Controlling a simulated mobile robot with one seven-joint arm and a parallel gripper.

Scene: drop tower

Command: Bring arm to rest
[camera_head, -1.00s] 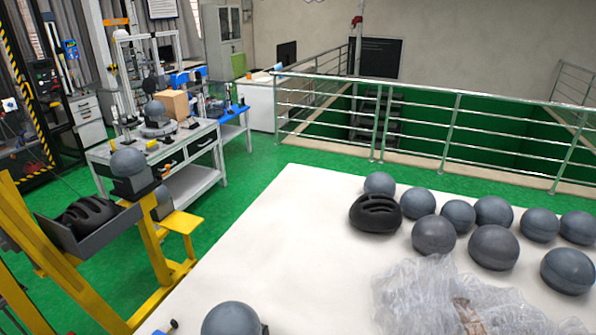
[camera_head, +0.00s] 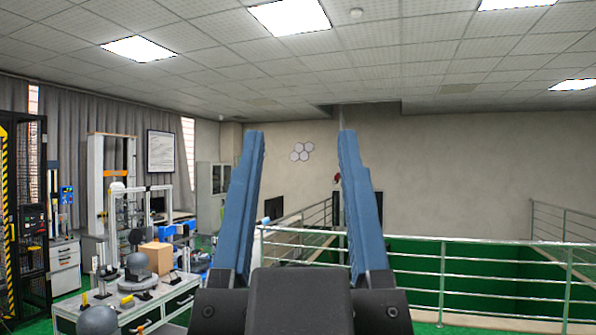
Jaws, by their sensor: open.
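My gripper (camera_head: 301,135) stands in the lower middle of the head view, pointing up. Its two blue fingers are spread wide apart with nothing between them. The dark gripper body fills the bottom centre and hides part of the workbench and floor behind it. The gripper touches nothing that I can see.
A workbench (camera_head: 128,312) with a cardboard box (camera_head: 157,257) and grey headforms (camera_head: 138,268) stands at lower left. A metal railing (camera_head: 480,262) runs across the right around a green area. A caged machine (camera_head: 25,210) stands at far left. The space around the fingers is clear.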

